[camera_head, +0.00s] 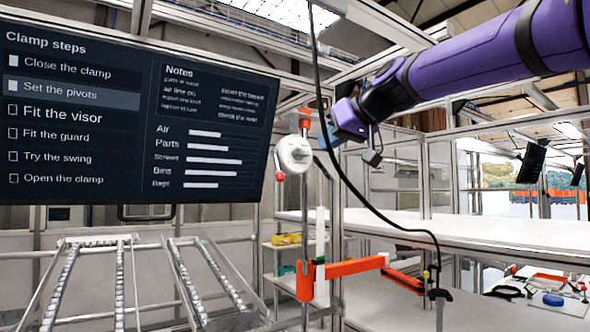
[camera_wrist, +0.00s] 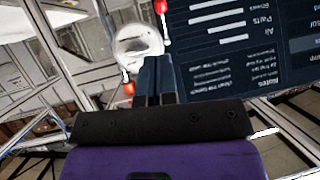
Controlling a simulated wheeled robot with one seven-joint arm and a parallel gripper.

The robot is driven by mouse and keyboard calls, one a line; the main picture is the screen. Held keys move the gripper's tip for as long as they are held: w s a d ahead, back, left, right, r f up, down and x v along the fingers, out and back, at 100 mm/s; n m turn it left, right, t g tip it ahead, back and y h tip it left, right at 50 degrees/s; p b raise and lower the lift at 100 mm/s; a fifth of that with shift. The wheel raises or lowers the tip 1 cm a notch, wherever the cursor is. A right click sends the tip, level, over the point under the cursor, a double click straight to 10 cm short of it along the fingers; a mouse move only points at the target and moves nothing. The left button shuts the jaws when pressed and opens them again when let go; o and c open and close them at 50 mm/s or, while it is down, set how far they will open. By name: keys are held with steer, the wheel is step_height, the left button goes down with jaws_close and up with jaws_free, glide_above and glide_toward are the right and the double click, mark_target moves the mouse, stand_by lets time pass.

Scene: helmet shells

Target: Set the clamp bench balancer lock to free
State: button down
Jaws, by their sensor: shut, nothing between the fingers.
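The balancer (camera_head: 294,154) is a white round drum hung on a post right of the screen. An orange piece sits above it, and a small red knob (camera_head: 280,177) hangs at its lower left. In the wrist view the pale drum (camera_wrist: 138,44) is just beyond my fingertips, with red parts at its upper right and lower left. I cannot tell which part is the lock or how it is set. My gripper (camera_head: 326,132) is shut and empty, just right of the drum. Its dark fingers (camera_wrist: 158,72) point at the drum's edge; contact is unclear.
A dark screen (camera_head: 130,115) with clamp steps stands left of the balancer. A black cable (camera_head: 345,175) hangs in front of the post. An orange jointed arm (camera_head: 345,267) reaches right below, over the bench. Roller racks (camera_head: 120,280) stand at lower left.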

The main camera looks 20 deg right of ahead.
mark_target(283, 179)
steer(key=x, duration=1.4)
steer(key=shift+d, duration=0.1)
steer(key=shift+w, duration=0.1)
steer(key=shift+w+a+f, duration=0.2)
steer(key=shift+w+f, duration=0.25)
steer(key=shift+w, duration=0.1)
steer(key=shift+w+a+f, duration=0.2)
steer(key=shift+w+f, duration=0.3)
steer(key=shift+w, duration=0.05)
steer(key=shift+w+r, duration=0.1)
steer(key=shift+r, duration=0.7)
